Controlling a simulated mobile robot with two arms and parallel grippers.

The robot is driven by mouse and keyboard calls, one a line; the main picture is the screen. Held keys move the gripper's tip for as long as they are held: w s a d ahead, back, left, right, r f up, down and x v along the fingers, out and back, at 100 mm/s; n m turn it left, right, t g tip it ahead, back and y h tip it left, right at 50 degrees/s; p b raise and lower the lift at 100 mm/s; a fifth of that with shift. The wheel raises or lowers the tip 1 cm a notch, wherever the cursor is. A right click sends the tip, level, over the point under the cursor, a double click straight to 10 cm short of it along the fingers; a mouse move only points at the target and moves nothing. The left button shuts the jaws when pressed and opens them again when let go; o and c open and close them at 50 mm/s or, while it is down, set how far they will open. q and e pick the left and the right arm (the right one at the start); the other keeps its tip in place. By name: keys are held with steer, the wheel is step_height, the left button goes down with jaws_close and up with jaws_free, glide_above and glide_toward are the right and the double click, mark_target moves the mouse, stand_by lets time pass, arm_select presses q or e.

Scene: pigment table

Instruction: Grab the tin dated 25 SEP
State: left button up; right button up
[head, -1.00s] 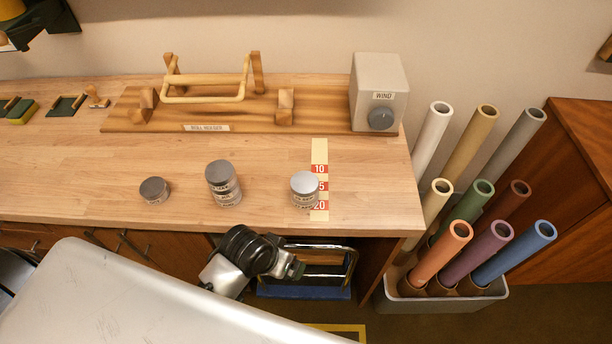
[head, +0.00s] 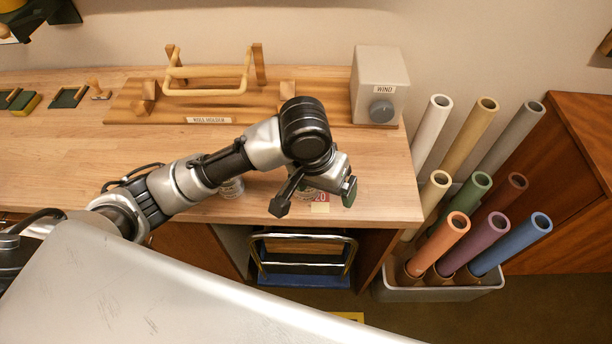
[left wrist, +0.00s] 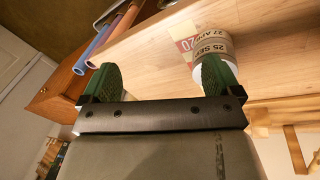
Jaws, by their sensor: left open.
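The tin with a label reading 25 SEP shows in the left wrist view (left wrist: 212,42), beside and partly behind the right-hand green finger. A second line on its label looks like 27 APR. My left gripper (left wrist: 160,80) is open with nothing between its fingers. In the head view my left gripper (head: 316,197) hangs over the right front of the bench, and the tin there is almost wholly hidden under it. Another grey tin (head: 232,188) shows partly below my left forearm; its label cannot be read. My right gripper is not in view.
The wooden bench (head: 385,190) has a red-and-cream number strip (head: 320,207) near the front edge. A wooden stand (head: 210,110) and a grey WIND box (head: 380,85) stand at the back. A bin of coloured tubes (head: 440,290) stands right of the bench.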

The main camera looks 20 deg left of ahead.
arm_select(q)
steer(key=w+a+r+n+y, duration=0.1)
steer(key=w+a+r, duration=0.1)
steer(key=w+a+r+n+y, duration=0.1)
steer(key=w+a+r+n, duration=0.1)
steer(key=a+r, duration=0.1)
steer(key=shift+w+a+g+y, duration=0.1)
steer(key=shift+w+g+y, duration=0.1)
steer(key=shift+g+y, duration=0.2)
step_height(320, 180, down, 5)
steer(key=shift+a+f, duration=0.1)
steer(key=shift+a, duration=0.05)
steer(key=shift+w+f+p, duration=0.2)
steer(key=shift+f+p, duration=0.2)
steer(key=shift+f, duration=0.95)
steer(key=shift+w+f+p, duration=0.15)
steer(key=shift+f+p, duration=0.2)
steer(key=shift+f, duration=0.95)
steer(key=c, duration=1.1)
steer(key=shift+r, duration=0.1)
